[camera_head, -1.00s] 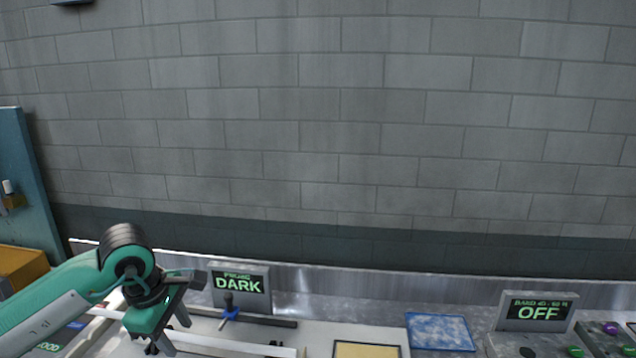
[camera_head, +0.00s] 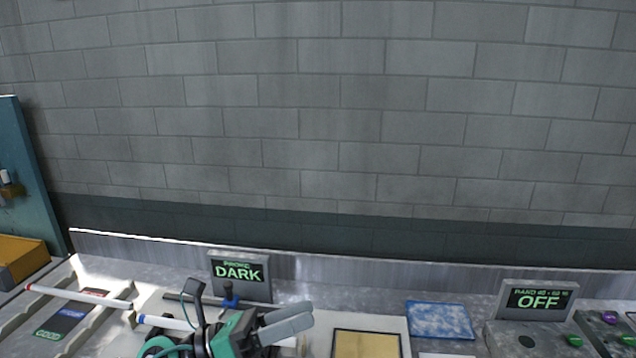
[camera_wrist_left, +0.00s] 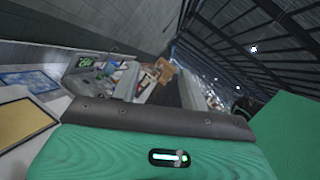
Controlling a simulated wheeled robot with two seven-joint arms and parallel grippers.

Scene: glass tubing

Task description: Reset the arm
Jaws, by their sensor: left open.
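My left gripper (camera_head: 285,322) is low in the head view, a little left of centre, in front of the sign reading DARK (camera_head: 240,271). Its grey fingers point right and hold nothing that I can see. A white tube with a blue end (camera_head: 165,321) lies behind and left of it, partly hidden by my arm. Another white tube with a red end (camera_head: 80,297) rests on the rack (camera_head: 40,318) at the left. My right gripper is in no view.
A tan pad (camera_head: 366,345) and a blue mottled pad (camera_head: 440,320) lie right of the gripper. A box with a sign reading OFF (camera_head: 538,300) stands further right. A yellow bin (camera_head: 22,258) is at far left. A grey block wall (camera_head: 340,110) is behind the bench.

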